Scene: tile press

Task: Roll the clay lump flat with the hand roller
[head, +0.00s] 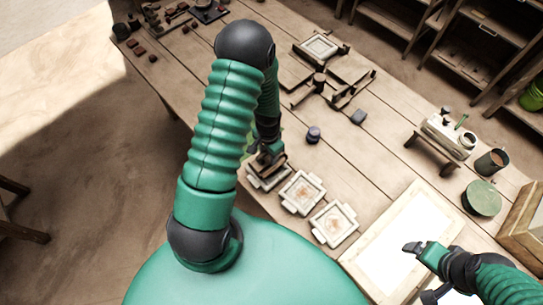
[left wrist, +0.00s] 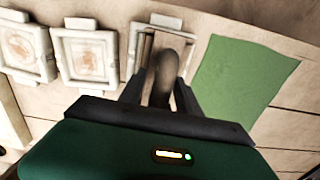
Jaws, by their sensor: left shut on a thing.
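My left gripper (head: 266,160) is low over the near table edge, at a pale square frame (head: 262,183). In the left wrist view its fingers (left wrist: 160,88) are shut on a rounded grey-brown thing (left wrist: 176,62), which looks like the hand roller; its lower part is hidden. That thing stands in front of the pale frame (left wrist: 138,42), whose inside looks brown. I cannot make out the clay lump for sure. My right gripper (head: 414,248) is over a bright white panel at the lower right, apart from the roller; its opening is unclear.
Two pale frames with brownish patterned centres (head: 302,192) (head: 333,223) stand beside the left gripper. A green sheet (left wrist: 240,75) lies on the other side. The white panel (head: 405,240) lies right.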

